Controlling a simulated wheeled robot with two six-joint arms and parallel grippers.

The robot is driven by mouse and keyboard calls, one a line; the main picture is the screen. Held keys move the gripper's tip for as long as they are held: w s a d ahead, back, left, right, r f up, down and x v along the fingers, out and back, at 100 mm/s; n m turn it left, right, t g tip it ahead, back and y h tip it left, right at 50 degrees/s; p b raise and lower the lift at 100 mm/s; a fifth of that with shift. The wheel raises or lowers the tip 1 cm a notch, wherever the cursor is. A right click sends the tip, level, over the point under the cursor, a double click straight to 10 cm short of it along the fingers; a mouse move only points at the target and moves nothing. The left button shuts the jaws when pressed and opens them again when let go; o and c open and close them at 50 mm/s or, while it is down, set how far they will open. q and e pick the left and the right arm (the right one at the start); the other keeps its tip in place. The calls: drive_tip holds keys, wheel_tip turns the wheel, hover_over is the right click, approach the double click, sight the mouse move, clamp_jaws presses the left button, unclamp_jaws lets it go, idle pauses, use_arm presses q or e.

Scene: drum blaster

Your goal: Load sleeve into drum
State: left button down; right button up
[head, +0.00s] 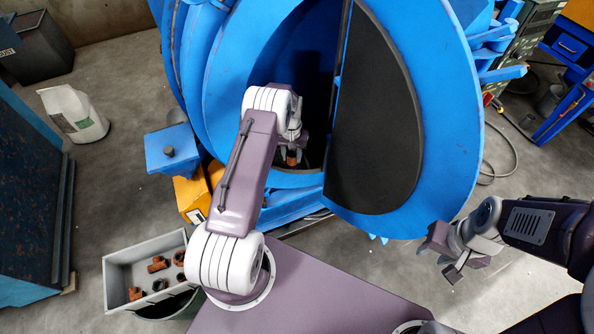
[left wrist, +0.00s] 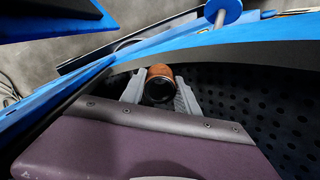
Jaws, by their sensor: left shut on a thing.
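The blue blaster drum machine (head: 222,75) has its rounded door (head: 452,110) standing open, with a dark inner panel. My left gripper (head: 292,157) is inside the opening and shut on a rusty brown sleeve (head: 291,157). In the left wrist view the sleeve (left wrist: 160,72) sits between both fingers (left wrist: 160,92), its round dark bore facing the camera. The dark perforated drum wall (left wrist: 270,105) lies to the right there. Whether the sleeve touches the drum is unclear. My right gripper (head: 446,256) is open and empty, below the door.
A grey bin (head: 118,271) at the lower left holds several rusty fittings. A blue box (head: 172,148), a yellow part (head: 190,195) and a white sack (head: 73,113) stand left of the machine. The door edge bounds the opening on the right. Floor around my right gripper is clear.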

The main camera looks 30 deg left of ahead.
use_arm(q)
drive_tip(key=shift+w+a+b, duration=0.3)
drive_tip(key=shift+w+a, duration=0.1)
drive_tip(key=shift+a, duration=0.1)
drive_tip(key=shift+a+r, duration=0.1)
drive_tip(key=c, duration=0.8)
unclamp_jaws()
wheel_tip(320, 180, up, 9)
drive_tip(key=shift+r+p, duration=0.1)
drive_tip(key=shift+p, duration=0.85)
drive_tip(key=s+d+r+p, duration=0.1)
drive_tip(key=s+d+p, duration=0.1)
drive_tip(key=s+d, duration=0.3)
drive_tip(key=s+d+r+p, duration=0.1)
drive_tip(key=s+d+p, duration=0.1)
drive_tip(key=s+d, duration=0.4)
drive_tip(key=s+d+p, duration=0.3)
drive_tip(key=s+d, duration=0.2)
drive_tip(key=d, duration=0.4)
drive_tip(key=shift+s+r, duration=0.4)
